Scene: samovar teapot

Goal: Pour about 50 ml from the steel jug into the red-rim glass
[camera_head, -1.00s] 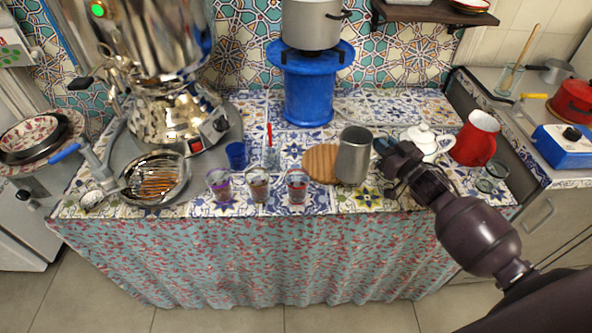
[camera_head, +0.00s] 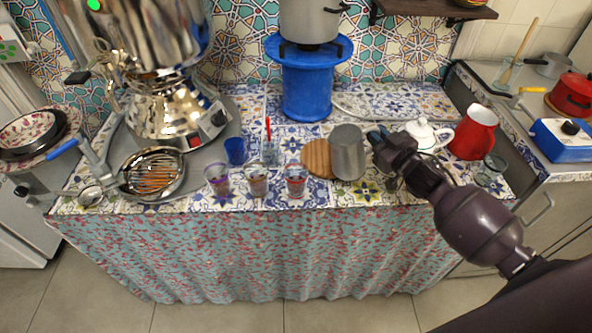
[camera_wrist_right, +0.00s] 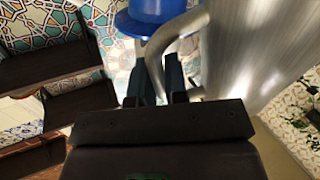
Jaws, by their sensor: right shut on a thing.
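The steel jug (camera_head: 347,153) is near the counter's front, beside the round wooden board, with its top leaning slightly left. My right gripper (camera_head: 376,140) is on the jug's right side. In the right wrist view, my right gripper (camera_wrist_right: 160,88) is shut on the curved jug handle (camera_wrist_right: 155,55), with the jug's brushed wall (camera_wrist_right: 250,50) to the right. The red-rim glass (camera_head: 295,181) appears to be the rightmost of three small glasses, left of the jug. Whether the jug's base touches the counter and what is inside it are unclear. My left gripper is not in view.
Two other glasses, one purplish (camera_head: 217,180) and one brownish (camera_head: 257,181), stand left. A white teapot (camera_head: 426,135) and red pitcher (camera_head: 474,134) stand right of my gripper. A blue stand (camera_head: 307,95) is behind.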

